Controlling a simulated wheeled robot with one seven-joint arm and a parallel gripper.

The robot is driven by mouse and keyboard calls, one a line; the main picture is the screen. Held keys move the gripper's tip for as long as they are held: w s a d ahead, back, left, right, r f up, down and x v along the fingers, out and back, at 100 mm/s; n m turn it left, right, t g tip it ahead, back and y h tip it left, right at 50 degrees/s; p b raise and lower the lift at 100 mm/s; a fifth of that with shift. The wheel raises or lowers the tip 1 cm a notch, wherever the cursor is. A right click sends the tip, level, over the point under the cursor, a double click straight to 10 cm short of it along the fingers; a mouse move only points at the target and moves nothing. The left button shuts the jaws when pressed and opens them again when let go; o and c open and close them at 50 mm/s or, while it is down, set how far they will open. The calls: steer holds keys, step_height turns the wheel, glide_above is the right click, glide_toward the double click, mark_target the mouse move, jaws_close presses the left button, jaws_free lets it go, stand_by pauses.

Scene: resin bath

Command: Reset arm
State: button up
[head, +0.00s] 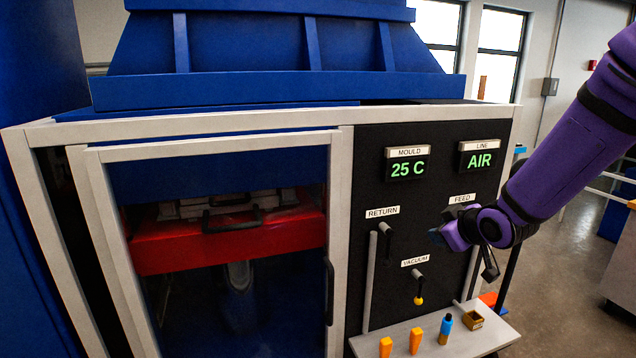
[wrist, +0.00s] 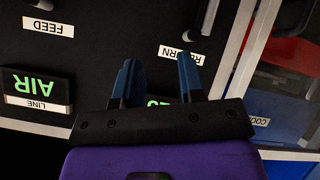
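My purple arm (head: 570,140) reaches in from the right in the head view. My gripper (head: 436,237) is in front of the black control panel (head: 400,143), below the FEED label (head: 462,198) and to the left of it. In the wrist view my gripper (wrist: 160,75) shows two blue fingers spread apart with nothing between them. The panel appears upside down behind them, with the RETURN label (wrist: 182,53) beside the right finger. The gripper appears apart from the handles, though the exact gap is hard to tell.
A vacuum lever (head: 419,287) with a yellow knob hangs below my gripper. A RETURN handle (head: 386,238) is at its left. A shelf (head: 400,338) holds orange pieces (head: 416,334), a blue-topped bottle (head: 445,328) and a small brass box (head: 473,320). A framed door (head: 210,153) stands left. Open floor lies right.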

steer(key=s+d+r+m+g+h, duration=0.1)
steer(key=s+d+r+m+h, duration=0.1)
steer(key=s+r, duration=0.45)
steer(key=s+d+r+m+g+h, duration=0.25)
steer(key=s+r, duration=0.25)
steer(key=s, duration=0.3)
steer(key=s+a+r+m+g+y, duration=0.1)
steer(key=s, duration=0.7)
steer(key=s+r+m+g, duration=0.1)
steer(key=s+r+m, duration=0.1)
steer(key=s, duration=0.6)
steer(key=shift+s+a+y, duration=0.35)
steer(key=shift+a, duration=0.05)
steer(key=shift+a+m, duration=0.1)
steer(key=shift+m, duration=0.15)
